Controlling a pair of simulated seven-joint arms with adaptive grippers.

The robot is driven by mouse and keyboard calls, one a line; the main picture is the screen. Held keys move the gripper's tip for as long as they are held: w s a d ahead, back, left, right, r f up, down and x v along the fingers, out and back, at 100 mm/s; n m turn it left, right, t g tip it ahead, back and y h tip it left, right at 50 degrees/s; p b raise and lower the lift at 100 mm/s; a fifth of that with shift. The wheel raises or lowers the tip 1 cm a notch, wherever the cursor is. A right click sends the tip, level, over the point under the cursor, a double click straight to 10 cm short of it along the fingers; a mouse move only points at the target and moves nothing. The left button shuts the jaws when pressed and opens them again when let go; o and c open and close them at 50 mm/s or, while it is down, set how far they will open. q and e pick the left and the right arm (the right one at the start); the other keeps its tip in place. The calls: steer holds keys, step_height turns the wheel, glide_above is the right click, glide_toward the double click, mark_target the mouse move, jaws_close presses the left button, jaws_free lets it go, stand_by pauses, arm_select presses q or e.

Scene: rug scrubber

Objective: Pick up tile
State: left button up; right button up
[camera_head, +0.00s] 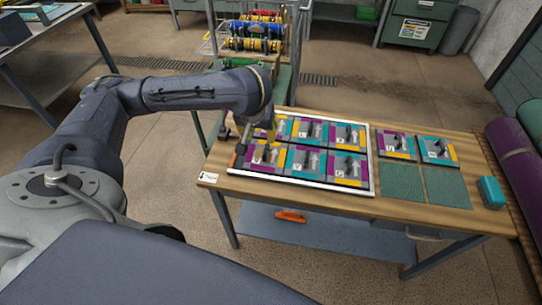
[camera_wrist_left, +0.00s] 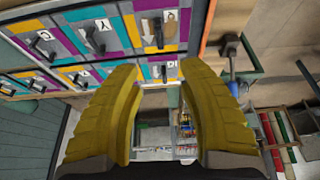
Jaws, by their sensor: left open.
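Several patterned tiles in purple, teal and yellow lie in a white-rimmed frame (camera_head: 318,182) on the wooden table. Each shows a pale panel and letter, and several carry dark handles. Two more tiles, one on the left (camera_head: 397,145) and one on the right (camera_head: 438,150), lie outside the frame above green pads. My left gripper (camera_head: 266,143) is over the left end of the frame. Its yellow fingers (camera_wrist_left: 160,75) are apart and empty in the left wrist view, with tiles (camera_wrist_left: 160,30) beyond them. My right gripper is not in view.
Two bare green pads (camera_head: 446,187) and a teal block (camera_head: 491,192) lie at the table's right. A rack of colored spools (camera_head: 255,33) stands behind the table. Rolled rugs (camera_head: 515,150) stand at the far right. An orange-handled tool (camera_head: 290,216) is on the lower shelf.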

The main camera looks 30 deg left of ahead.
mark_target(266, 149)
arm_select(q)
steer(key=x, duration=1.6)
steer(key=shift+w+f, duration=0.1)
steer(key=shift+f, duration=0.25)
steer(key=shift+c, duration=0.4)
jaws_close()
